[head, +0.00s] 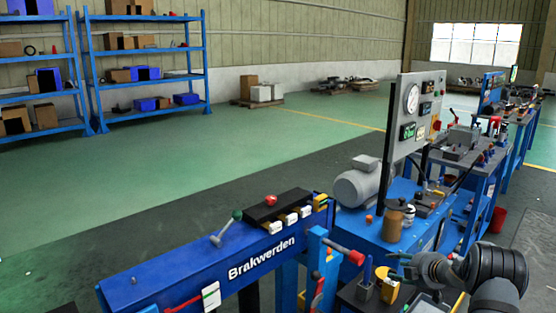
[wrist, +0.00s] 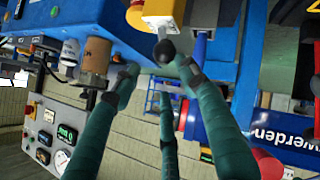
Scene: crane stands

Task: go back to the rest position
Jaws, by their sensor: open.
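My gripper (head: 408,266) is at the lower right in the head view, by the front edge of the blue bench and near a yellow part. In the wrist view its green fingers (wrist: 158,80) are spread apart with nothing held between them. A dark round knob (wrist: 164,50) shows close to the fingertips, below a yellow part (wrist: 160,10); I cannot tell whether a finger touches it. The blue Brakwerden machine (head: 190,262) is left of my gripper, and its lettered blue side (wrist: 280,120) shows at the right in the wrist view.
A blue bench (head: 385,232) with a grey motor (head: 358,188), a gauge panel (head: 420,110) and a brown canister (head: 393,222) stands beyond my gripper. A red-tipped handle (head: 345,252) sticks out left of it. Open green floor (head: 150,190) lies behind, before blue shelves (head: 150,80).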

